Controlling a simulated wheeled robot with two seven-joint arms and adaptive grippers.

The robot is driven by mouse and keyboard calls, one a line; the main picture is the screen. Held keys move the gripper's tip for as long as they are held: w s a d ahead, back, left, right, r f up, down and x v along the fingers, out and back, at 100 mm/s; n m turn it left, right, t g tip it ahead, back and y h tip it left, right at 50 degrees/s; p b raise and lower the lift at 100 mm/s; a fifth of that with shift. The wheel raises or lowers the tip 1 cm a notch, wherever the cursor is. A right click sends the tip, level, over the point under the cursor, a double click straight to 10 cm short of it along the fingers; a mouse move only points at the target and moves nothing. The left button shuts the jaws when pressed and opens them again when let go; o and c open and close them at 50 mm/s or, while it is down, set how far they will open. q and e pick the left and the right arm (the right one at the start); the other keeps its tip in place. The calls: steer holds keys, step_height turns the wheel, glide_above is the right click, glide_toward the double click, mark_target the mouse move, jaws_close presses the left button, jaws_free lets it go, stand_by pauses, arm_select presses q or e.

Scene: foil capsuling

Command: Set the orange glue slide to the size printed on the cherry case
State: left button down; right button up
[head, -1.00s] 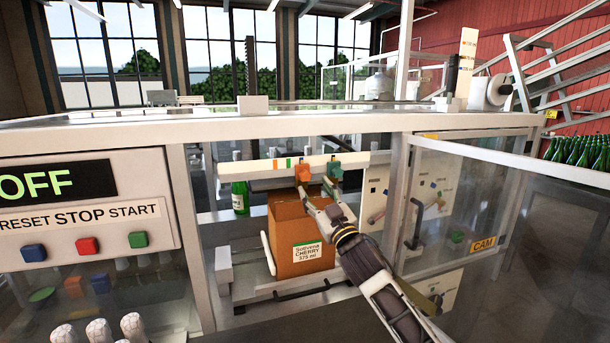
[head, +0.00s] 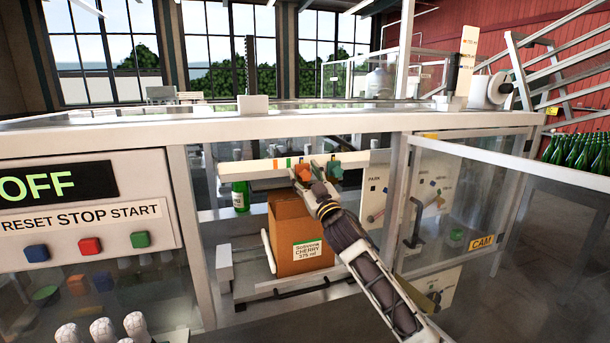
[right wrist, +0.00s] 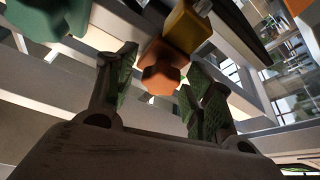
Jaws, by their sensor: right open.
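The orange glue slide (head: 303,173) sits on a white rail (head: 250,168) with small coloured marks, just left of a green slide (head: 334,171). My right gripper (head: 306,178) is open at the orange slide. In the right wrist view the orange slide's knob (right wrist: 161,74) shows between the two fingers of the gripper (right wrist: 160,88), with no clear contact. The cherry case (head: 300,235) is a brown carton below the rail. Its label (head: 307,250) reads "CHERRY 375 ml".
A green bottle (head: 240,196) stands behind, left of the case. A control panel (head: 90,210) with an OFF display and blue, red and green buttons is at left. An open clear door (head: 500,180) extends at right. The green slide (right wrist: 45,18) is close beside my right fingers.

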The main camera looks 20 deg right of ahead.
steer(key=shift+w, duration=0.15)
steer(key=c, duration=1.1)
steer(key=shift+a+r, duration=0.1)
steer(key=shift+a, duration=1.95)
steer(key=o, duration=1.1)
steer(key=v, duration=1.2)
